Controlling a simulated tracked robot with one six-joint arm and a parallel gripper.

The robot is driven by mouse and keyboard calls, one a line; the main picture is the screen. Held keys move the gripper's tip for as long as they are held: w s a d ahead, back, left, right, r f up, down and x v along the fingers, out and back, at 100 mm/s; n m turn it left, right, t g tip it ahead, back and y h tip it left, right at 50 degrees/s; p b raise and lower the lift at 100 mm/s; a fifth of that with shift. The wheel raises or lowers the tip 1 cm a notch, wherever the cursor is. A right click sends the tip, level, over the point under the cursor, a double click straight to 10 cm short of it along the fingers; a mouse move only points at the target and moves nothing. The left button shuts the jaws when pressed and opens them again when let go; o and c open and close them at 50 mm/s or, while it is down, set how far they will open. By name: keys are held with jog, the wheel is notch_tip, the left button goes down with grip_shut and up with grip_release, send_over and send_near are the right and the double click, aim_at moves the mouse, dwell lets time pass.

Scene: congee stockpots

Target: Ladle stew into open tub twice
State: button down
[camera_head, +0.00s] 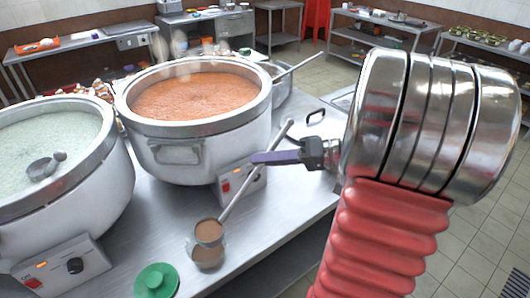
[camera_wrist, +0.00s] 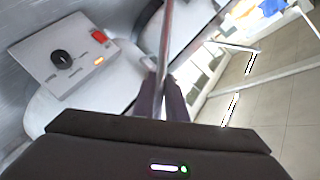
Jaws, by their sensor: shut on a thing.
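My gripper (camera_head: 277,157) is shut on the metal handle of a ladle (camera_head: 241,193). The handle slants down to the left, and the ladle's bowl shows brown stew inside. The bowl is over a small clear tub (camera_head: 208,259), overlapping its top; I cannot tell if they touch. The tub stands open on the counter and looks brownish inside. In the wrist view the handle (camera_wrist: 165,45) runs up between my dark fingers (camera_wrist: 162,98). The large pot of orange-brown stew (camera_head: 172,142) stands behind, open.
A green lid (camera_head: 155,281) lies on the counter left of the tub. A pot of pale green congee (camera_head: 100,180) with a ladle (camera_head: 45,167) stands at left. Another lid (camera_head: 312,126) lies at the counter's right. Control boxes (camera_head: 62,272) front the pots.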

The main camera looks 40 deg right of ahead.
notch_tip(320, 180, down, 4)
jog(key=shift+r, duration=0.15)
dwell(0.3)
dwell(0.5)
jog(key=shift+f, duration=0.7)
jog(key=shift+m+h, duration=0.3)
jog(key=shift+h, duration=0.1)
jog(key=shift+s+a+r+m+g+h, duration=0.1)
jog(key=shift+s+a+m+g+h, duration=0.05)
jog(key=shift+m+h, duration=0.45)
jog(key=shift+s+a+m+g+h, duration=0.1)
jog(key=shift+s+m+g+h, duration=0.05)
jog(key=shift+m+h, duration=0.45)
